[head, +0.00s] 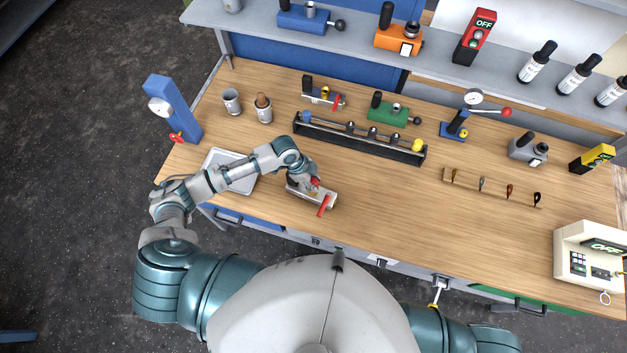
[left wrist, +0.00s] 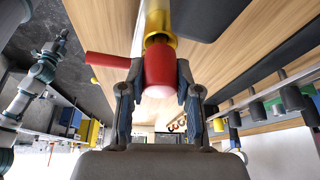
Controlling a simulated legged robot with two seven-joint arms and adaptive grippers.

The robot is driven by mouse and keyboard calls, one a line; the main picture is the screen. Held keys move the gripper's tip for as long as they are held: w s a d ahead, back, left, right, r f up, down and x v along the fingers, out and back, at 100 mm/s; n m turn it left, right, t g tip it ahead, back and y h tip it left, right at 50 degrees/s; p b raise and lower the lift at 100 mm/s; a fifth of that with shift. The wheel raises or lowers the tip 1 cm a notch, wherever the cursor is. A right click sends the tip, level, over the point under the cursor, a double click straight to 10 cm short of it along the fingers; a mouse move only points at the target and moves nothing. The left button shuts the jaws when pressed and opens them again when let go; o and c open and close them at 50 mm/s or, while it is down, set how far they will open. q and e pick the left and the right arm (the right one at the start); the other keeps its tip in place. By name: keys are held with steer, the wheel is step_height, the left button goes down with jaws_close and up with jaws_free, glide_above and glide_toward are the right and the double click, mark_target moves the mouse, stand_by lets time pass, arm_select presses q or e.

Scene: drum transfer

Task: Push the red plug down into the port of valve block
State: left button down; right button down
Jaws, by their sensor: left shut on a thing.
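The valve block (head: 330,193) is a small pale block with a red lever (head: 323,206), near the front edge of the workbench in the head view. My left gripper (head: 311,182) is over the block and shut on the red plug (head: 315,181). In the left wrist view the red plug (left wrist: 160,72) sits between both fingers, in line with a yellow collar (left wrist: 160,38) just beyond it. I cannot tell how deep the plug is in the port, as its far end is hidden. My right gripper is out of view.
A grey tray (head: 240,183) lies left of the block under my left forearm. A black rack (head: 365,142) stands behind it, with a similar valve block (head: 320,98) and a green block (head: 388,112) farther back.

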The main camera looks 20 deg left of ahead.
arm_select(q)
steer(key=c, duration=0.7)
jaws_free()
steer(key=v, duration=1.2)
